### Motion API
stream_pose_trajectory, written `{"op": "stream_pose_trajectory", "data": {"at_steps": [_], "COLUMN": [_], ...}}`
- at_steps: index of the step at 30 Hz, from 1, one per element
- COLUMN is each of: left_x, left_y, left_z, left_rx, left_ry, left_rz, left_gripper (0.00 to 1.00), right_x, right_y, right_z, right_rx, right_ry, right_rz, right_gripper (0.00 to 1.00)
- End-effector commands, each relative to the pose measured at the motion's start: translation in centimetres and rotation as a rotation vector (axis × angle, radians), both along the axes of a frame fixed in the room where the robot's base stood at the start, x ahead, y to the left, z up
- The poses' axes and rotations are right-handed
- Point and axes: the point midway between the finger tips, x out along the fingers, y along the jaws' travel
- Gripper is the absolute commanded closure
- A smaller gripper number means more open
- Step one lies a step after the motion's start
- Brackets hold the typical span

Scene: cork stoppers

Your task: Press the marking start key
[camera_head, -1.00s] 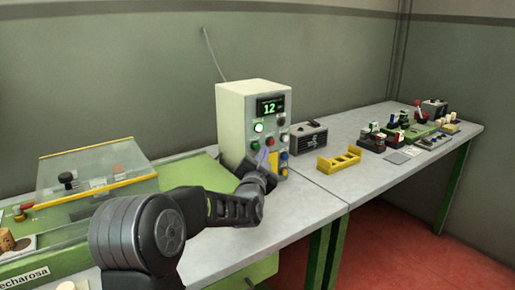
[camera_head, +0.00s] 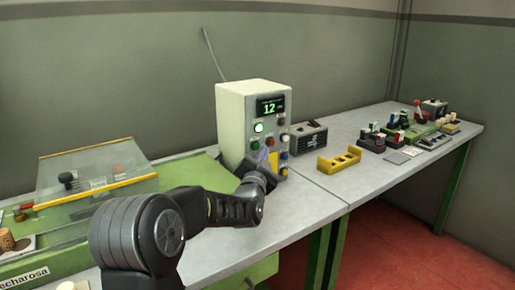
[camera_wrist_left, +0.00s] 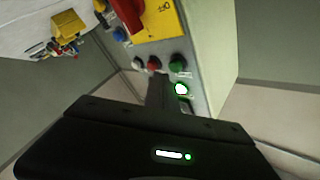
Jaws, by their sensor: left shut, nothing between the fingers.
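The pale control box (camera_head: 235,120) stands on the bench with a display (camera_head: 270,106) reading 12. A lit white-green lamp (camera_head: 258,128) is on its front. Below the lamp are a green key (camera_head: 255,145) and a red key (camera_head: 269,142). The key labels are too small to read. My left gripper (camera_head: 262,160) is shut and empty, its tip close to the panel just below these keys. In the left wrist view the shut fingers (camera_wrist_left: 160,88) point at the panel near the green key (camera_wrist_left: 177,66) and red key (camera_wrist_left: 155,64). Contact cannot be told. My right gripper is out of view.
A machine with a clear cover (camera_head: 95,170) stands left of the box. A dark grey unit (camera_head: 308,138) and a yellow rack (camera_head: 338,160) stand to its right. Several small stamp-like items (camera_head: 395,135) are farther along the bench. The front bench top (camera_head: 300,207) is bare.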

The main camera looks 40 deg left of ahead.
Motion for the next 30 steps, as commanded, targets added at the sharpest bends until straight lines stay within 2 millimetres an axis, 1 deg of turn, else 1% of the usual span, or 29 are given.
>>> {"op": "stream_pose_trajectory", "data": {"at_steps": [11,19,30], "left_x": [0.01,0.21,0.25], "left_y": [0.03,0.71,0.82], "left_z": [-0.02,-0.09,0.02], "left_rx": [0.000,0.001,0.000], "left_ry": [0.000,-0.001,0.000], "left_rz": [0.000,0.000,0.000], "left_gripper": [1.00,1.00,1.00], "right_x": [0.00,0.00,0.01], "right_y": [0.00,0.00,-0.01], "right_z": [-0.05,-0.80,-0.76], "right_rx": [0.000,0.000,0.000], "right_ry": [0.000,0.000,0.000], "right_rz": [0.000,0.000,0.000], "right_gripper": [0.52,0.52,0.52]}}
